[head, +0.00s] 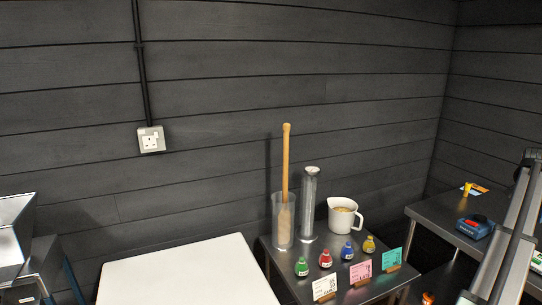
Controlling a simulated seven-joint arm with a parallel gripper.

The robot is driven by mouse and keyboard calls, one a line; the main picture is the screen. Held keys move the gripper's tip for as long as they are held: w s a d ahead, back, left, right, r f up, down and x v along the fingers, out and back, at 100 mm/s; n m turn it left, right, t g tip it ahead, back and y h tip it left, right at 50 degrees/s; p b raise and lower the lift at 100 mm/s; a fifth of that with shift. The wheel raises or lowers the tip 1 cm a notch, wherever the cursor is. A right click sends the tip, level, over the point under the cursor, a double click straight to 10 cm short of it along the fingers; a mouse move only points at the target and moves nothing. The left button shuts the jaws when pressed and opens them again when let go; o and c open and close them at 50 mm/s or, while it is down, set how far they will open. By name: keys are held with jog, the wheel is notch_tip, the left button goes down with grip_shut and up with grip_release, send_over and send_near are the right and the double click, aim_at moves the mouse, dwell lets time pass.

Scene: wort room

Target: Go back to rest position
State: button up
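My gripper does not show in the head view, so its state and place are hidden. The task names no object. A long grey slanted structure (506,240) runs up the right side of the picture. I cannot tell what it is.
A bare white tabletop (185,275) lies at the bottom middle. A metal table (318,269) beside it bears a clear cylinder with a wooden paddle (286,165), a metal tube (309,205), a white jug (344,215), several small coloured bottles and cards. A blue device (475,227) sits at right.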

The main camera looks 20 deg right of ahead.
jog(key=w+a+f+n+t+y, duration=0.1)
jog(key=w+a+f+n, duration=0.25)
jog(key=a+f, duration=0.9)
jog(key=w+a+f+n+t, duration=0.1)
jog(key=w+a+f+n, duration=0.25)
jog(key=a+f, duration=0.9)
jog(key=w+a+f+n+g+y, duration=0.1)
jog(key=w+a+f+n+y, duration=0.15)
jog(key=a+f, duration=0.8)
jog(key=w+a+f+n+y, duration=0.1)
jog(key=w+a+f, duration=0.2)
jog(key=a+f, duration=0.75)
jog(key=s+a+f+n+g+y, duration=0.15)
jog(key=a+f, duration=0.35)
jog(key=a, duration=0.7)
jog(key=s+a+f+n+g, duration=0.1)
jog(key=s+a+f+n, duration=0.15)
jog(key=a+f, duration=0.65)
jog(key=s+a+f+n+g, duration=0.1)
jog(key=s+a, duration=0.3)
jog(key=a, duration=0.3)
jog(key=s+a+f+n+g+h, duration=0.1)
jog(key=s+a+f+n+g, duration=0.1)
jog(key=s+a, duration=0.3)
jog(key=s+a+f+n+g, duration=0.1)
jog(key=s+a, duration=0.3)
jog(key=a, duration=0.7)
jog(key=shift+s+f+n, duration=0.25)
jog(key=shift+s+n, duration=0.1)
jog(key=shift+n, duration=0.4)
